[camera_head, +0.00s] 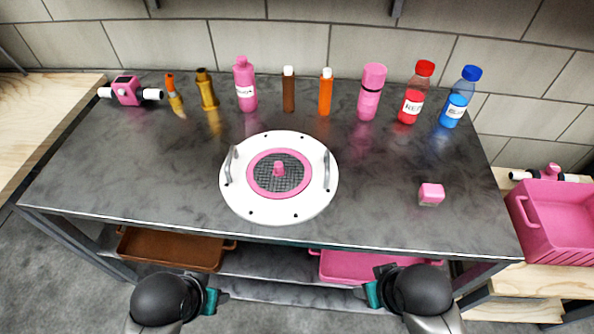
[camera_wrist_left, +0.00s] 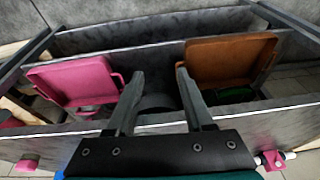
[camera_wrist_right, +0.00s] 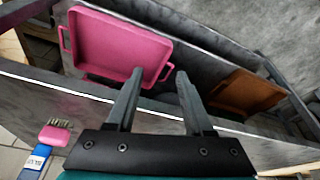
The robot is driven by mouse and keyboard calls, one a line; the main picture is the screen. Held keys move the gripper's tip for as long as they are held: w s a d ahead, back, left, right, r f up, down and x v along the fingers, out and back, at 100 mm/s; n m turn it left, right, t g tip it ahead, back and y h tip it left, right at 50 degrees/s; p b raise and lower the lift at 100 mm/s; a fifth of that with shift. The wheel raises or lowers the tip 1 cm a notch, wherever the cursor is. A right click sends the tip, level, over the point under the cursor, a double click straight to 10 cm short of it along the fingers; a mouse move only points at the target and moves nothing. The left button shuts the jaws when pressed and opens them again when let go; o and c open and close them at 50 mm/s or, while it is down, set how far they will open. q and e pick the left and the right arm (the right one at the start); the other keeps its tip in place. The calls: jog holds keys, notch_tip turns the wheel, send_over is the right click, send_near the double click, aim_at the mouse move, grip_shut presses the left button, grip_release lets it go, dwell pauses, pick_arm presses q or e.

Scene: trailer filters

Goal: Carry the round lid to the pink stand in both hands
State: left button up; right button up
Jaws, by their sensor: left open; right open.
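The round lid (camera_head: 234,196) is a white disc with a grey handle at its left and right, and a pink ring, dark mesh and pink knob in the middle. It lies flat on the dark table. My left gripper (camera_head: 218,297) and right gripper (camera_head: 369,294) are in front of the table's near edge, apart from the lid. Both are open and empty; their fingers also show in the left wrist view (camera_wrist_left: 159,75) and right wrist view (camera_wrist_right: 159,75). I cannot make out a thing that is clearly the pink stand.
Several bottles stand along the back, including a red one (camera_head: 411,105) and a blue one (camera_head: 454,108). A pink-handled brush (camera_head: 431,193) lies right of the lid. A brown tray (camera_head: 170,250) and pink tray (camera_head: 350,267) sit on the lower shelf. A pink bin (camera_head: 556,225) stands right.

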pick_arm(q)
jog(key=w+r, duration=0.3)
jog(key=r, duration=0.2)
pick_arm(e)
jog(key=w+a+r, duration=0.2)
jog(key=w+r, duration=0.2)
jog(key=r, duration=0.1)
pick_arm(q)
jog(key=t+y, duration=0.2)
send_near(229, 160)
jog(key=a+v, duration=0.1)
jog(key=v, duration=0.3)
pick_arm(e)
jog(key=m+t+y, duration=0.1)
jog(key=m, duration=0.2)
send_near(328, 157)
jog(key=a+v, duration=0.1)
jog(key=v, duration=0.3)
pick_arm(q)
jog(key=shift+w+d+r, duration=0.15)
jog(key=shift+d+r, duration=0.2)
jog(key=shift+d, duration=0.1)
pick_arm(e)
jog(key=shift+s+d+r, duration=0.1)
jog(key=shift+s+d, duration=0.2)
jog(key=shift+d, duration=0.35)
